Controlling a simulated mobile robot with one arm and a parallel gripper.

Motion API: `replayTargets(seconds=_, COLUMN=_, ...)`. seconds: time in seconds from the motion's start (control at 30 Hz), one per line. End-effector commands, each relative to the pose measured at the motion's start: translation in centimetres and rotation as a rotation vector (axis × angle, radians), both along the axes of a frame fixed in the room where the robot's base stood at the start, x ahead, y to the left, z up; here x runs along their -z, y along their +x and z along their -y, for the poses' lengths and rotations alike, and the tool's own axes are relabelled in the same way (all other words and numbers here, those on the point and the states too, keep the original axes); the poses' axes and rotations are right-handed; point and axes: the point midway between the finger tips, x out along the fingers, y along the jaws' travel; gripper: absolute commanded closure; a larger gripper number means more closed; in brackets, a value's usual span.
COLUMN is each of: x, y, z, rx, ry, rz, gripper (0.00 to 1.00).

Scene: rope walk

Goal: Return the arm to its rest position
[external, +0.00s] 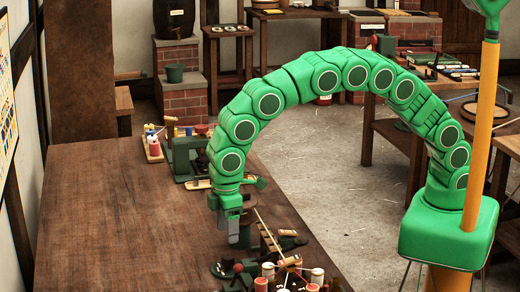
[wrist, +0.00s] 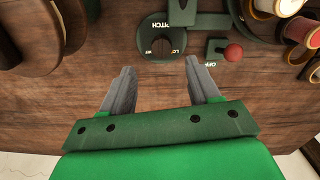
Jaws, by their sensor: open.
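My green segmented arm (external: 345,72) arches from its base at the right over the floor to the wooden table at the left. My gripper (external: 234,232) points down above the table's right edge, close to a green machine with spools. In the wrist view my gripper (wrist: 160,82) shows two grey fingers standing apart with nothing between them. The exact gap between the fingers and the machine cannot be told.
A red-knobbed lever (wrist: 233,52) marked OFF and several spools (wrist: 275,6) stand beyond the fingers. Another green machine (external: 190,158) stands behind my gripper on the table (external: 110,220). The left part of the table is clear. Brick pillars and benches stand farther back.

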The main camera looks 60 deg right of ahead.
Motion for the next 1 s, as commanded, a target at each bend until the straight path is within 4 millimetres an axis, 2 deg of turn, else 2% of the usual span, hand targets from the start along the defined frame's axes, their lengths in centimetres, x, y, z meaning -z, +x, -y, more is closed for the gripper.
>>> replayTargets(seconds=0.47, x=-0.4, y=0.1, z=0.5, rx=0.015, ry=-0.001, rz=0.010, gripper=0.39)
replayTargets(seconds=0.87, x=-4.3, y=0.3, z=4.8, rx=0.150, ry=0.004, rz=0.092, gripper=0.39)
replayTargets(seconds=1.0, x=-5.5, y=1.2, z=7.9, rx=0.188, ry=-0.008, rz=0.085, gripper=0.39)
